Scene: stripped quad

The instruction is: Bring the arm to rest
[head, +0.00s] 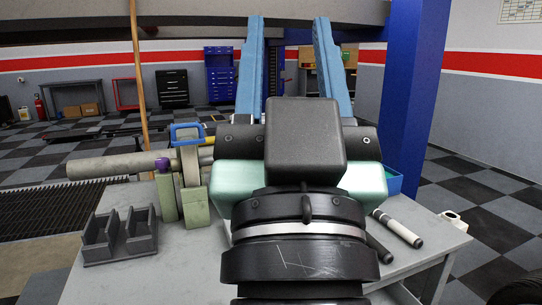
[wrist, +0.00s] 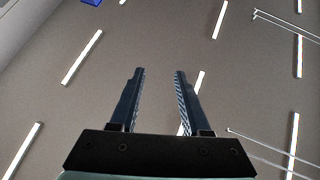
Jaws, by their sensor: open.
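My gripper (head: 288,65) is raised in front of the head camera, with its two long blue fingers pointing up and spread apart. In the wrist view my gripper (wrist: 160,75) is open, with nothing between its fingers. Behind the fingers the wrist view shows a grey surface with bright strip lights, which looks like the ceiling. My arm hides the middle of the grey table (head: 120,270).
On the table's left stand a grey double holder (head: 120,236), green blocks (head: 194,206) and a grey cylinder (head: 110,166) lying across. A white-and-black marker-like stick (head: 398,229) lies at right. A blue tray (head: 393,181) is partly hidden. A blue pillar (head: 412,90) rises behind right.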

